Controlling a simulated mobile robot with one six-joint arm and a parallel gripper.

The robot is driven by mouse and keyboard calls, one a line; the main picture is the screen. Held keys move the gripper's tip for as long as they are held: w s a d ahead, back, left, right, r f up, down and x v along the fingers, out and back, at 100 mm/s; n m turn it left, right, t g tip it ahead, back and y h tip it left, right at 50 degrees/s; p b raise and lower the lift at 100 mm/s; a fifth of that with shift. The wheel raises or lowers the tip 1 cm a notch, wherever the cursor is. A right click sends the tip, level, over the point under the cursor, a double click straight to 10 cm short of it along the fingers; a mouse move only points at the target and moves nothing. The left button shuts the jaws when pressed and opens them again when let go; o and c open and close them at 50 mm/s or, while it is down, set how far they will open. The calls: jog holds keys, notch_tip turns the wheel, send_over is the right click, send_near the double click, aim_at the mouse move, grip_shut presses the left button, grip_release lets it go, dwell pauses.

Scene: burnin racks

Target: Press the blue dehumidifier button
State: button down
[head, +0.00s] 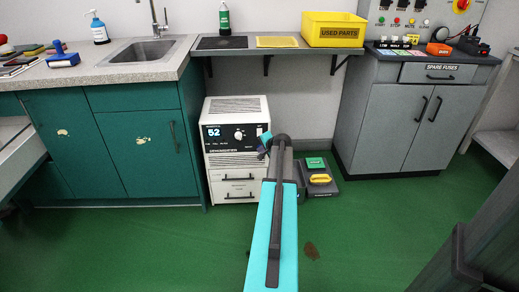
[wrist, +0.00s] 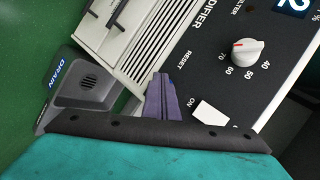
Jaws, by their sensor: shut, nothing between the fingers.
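The white dehumidifier (head: 236,166) stands under the shelf, its black control panel (wrist: 228,85) facing me with a lit 52 display (head: 214,132). In the wrist view the panel shows a white knob (wrist: 241,52), a RESET label (wrist: 187,60) and a white switch (wrist: 210,113) by the word ON. My gripper (wrist: 163,80) is shut and empty, its purple fingers together in front of the panel's lower edge, near the RESET label.
A grey case with a DRAIN label (wrist: 84,85) is left of my gripper in the wrist view. Teal cabinets (head: 150,150) are to the left, a grey cabinet (head: 390,125) to the right.

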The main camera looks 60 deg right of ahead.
jog(key=shift+s+a, duration=0.45)
jog(key=shift+a, duration=0.15)
jog(key=shift+a, duration=0.1)
jog(key=shift+s+a, duration=0.75)
jog(key=shift+a, duration=0.25)
jog(key=shift+s+a, duration=0.7)
jog(key=shift+a, duration=0.25)
jog(key=shift+w, duration=0.1)
